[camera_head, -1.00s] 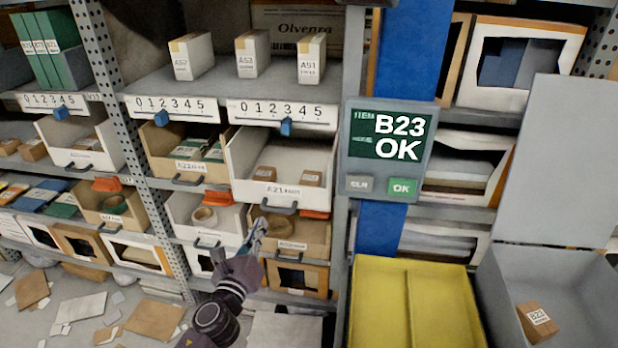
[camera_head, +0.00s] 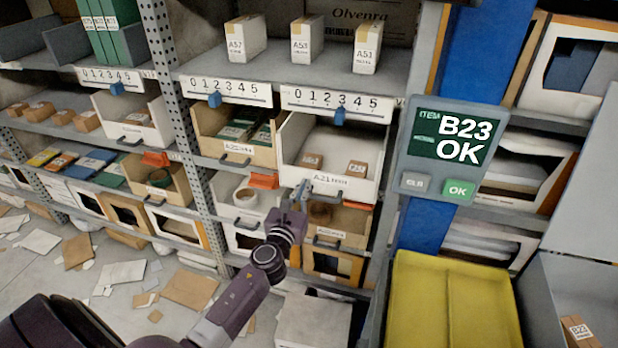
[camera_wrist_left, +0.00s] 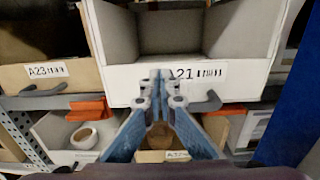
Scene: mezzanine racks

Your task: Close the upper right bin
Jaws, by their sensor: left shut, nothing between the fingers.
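My left gripper (camera_head: 303,188) is shut and empty, at the lower left of the A21 front. In the wrist view its fingertips (camera_wrist_left: 161,78) overlap the front beside the A21 label; I cannot tell whether they touch. The bin's dark handle (camera_wrist_left: 207,103) is partly hidden behind the fingers. My right gripper is not in view.
Lower bins with orange tabs (camera_head: 264,181) sit just below. A screen reading B23 OK (camera_head: 455,145) and a yellow bin (camera_head: 450,300) stand to the right. Papers and boxes litter the floor at left.

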